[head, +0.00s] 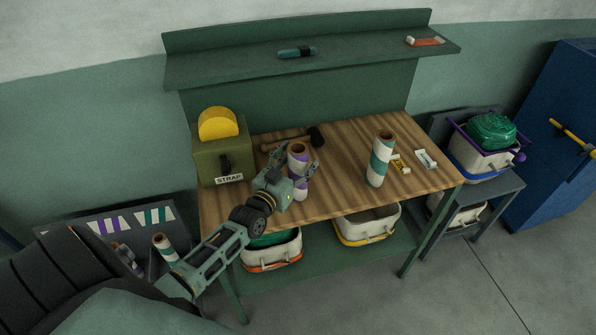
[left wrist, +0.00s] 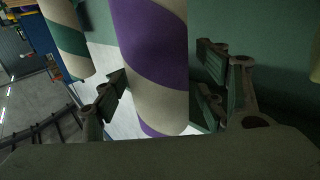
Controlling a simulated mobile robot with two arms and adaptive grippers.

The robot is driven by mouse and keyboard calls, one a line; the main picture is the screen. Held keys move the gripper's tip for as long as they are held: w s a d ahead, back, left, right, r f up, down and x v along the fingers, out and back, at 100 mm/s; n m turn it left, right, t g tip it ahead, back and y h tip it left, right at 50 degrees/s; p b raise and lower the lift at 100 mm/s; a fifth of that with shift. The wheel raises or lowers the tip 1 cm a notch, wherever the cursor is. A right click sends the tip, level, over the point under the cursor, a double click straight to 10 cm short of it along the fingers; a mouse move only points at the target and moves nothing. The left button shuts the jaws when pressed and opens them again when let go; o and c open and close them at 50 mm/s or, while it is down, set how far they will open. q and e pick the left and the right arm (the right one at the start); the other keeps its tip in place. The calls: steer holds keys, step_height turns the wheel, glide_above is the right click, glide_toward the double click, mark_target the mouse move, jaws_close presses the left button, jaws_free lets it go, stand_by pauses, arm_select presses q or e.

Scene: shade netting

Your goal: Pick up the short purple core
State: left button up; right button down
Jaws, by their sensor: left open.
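The short purple core (head: 300,163), a cream tube with a purple spiral band, stands upright on the wooden bench. My left gripper (head: 299,170) is open, with one finger on each side of it. In the left wrist view the core (left wrist: 152,50) fills the space between the spread fingers (left wrist: 160,88). Whether a finger touches it I cannot tell. A taller core with a teal spiral (head: 380,160) stands to the right on the bench. My right gripper is not in view.
A green strap box (head: 222,160) with a yellow roll stands on the bench's left. A hammer (head: 290,141) lies behind the purple core. Small boxes (head: 401,165) lie right of the teal core. Bins (head: 368,226) sit on the lower shelf.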

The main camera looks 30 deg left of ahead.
arm_select(q)
steer(key=shift+c, duration=0.2)
jaws_close()
stand_by(0.6)
